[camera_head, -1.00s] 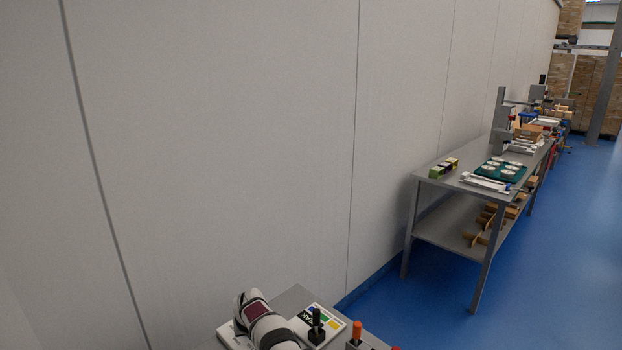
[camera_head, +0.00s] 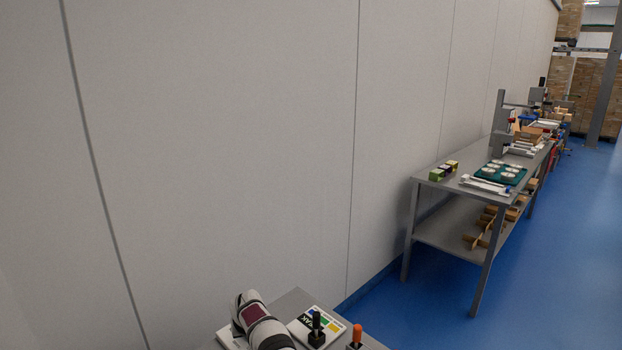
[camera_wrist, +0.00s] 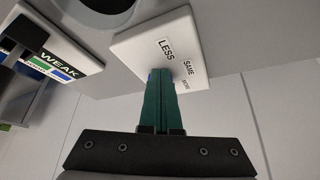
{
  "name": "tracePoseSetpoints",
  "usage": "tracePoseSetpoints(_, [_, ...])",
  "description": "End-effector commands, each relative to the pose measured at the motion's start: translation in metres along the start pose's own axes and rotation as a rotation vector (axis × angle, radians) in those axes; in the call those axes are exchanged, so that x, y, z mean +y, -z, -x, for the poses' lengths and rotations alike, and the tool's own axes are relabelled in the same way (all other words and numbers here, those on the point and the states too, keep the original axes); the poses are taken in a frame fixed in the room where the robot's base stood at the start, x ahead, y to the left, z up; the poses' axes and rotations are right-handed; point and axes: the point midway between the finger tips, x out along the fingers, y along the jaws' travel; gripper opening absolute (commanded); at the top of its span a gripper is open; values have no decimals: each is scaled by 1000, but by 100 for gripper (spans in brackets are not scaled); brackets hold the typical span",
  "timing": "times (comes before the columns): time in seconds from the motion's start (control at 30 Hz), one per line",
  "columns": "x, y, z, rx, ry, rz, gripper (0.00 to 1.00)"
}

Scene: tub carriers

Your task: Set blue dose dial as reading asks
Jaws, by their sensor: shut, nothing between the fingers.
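In the wrist view a white plate (camera_wrist: 128,45) carries the printed words LESS, SAME and MORE. My gripper (camera_wrist: 158,74) has green fingers pressed together, with nothing between them, and its tips lie over the plate's near part beside the word LESS. A small sliver of blue (camera_wrist: 150,76) shows at the fingertips. It may be the blue dose dial, mostly hidden behind the fingers. I cannot tell whether the tips touch it or where it points. In the head view the fingers are not visible.
A white board marked WEAK (camera_wrist: 62,62), with coloured bands, lies left of the fingers, near a black knob. In the head view it shows beside a black handle (camera_head: 317,322) and an orange-topped one (camera_head: 357,333). A grey table (camera_head: 425,183) stands further right; blue floor (camera_head: 560,250) is clear.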

Motion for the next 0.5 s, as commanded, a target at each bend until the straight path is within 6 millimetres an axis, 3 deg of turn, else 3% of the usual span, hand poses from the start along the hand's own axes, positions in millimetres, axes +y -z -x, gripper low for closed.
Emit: tracePoseSetpoints(0.5, [-7, 0, 0, -1, 0, 0, 0])
